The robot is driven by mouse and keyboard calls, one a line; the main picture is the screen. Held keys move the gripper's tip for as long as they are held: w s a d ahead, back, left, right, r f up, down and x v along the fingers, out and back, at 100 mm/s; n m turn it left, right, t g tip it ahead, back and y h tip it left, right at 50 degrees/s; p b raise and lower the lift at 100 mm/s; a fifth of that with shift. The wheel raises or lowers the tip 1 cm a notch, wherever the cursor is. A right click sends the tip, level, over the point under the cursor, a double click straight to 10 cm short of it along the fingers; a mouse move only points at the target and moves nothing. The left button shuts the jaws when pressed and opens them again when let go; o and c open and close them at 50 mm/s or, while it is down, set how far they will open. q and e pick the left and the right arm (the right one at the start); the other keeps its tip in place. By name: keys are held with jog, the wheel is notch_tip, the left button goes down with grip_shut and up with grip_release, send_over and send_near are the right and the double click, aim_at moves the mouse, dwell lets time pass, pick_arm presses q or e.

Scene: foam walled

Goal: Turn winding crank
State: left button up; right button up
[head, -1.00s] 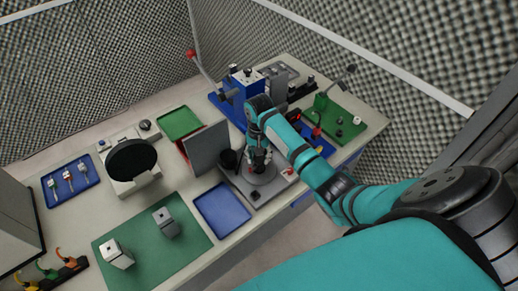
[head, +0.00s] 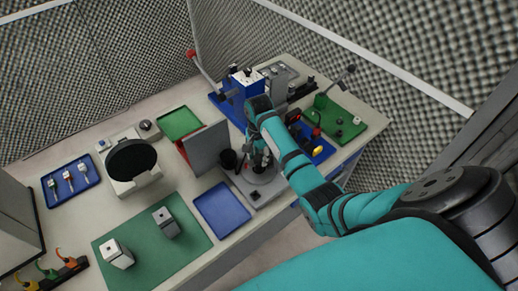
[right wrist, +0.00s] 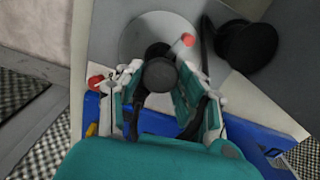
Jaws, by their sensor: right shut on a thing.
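The winder is a grey unit (head: 268,199) on the bench, with a round grey disc that also shows in the right wrist view (right wrist: 132,38). A dark round crank knob (right wrist: 160,75) sits between my right gripper's fingers in the wrist view. My right gripper (right wrist: 158,90) is shut on this knob; in the head view the gripper (head: 262,160) is over the disc, partly hidden by my arm. The crank arm is mostly hidden. My left gripper is in neither view.
A black cup-like part (head: 228,160) stands left of the disc. A blue tray (head: 222,209) lies in front, and a grey upright panel (head: 207,148) stands behind left. A blue lever press (head: 240,90) and a green-based fixture (head: 345,125) are farther back. A green mat (head: 150,250) carries two grey blocks.

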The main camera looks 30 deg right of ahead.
aim_at(259, 158)
jog(key=shift+w+r+m, duration=0.1)
jog(key=shift+m, duration=3.9)
jog(key=shift+m, duration=0.4)
jog(key=o, duration=1.2)
jog(key=shift+c, duration=0.2)
jog(key=shift+r, duration=0.15)
notch_tip(259, 158, up, 12)
jog(key=shift+f, duration=0.2)
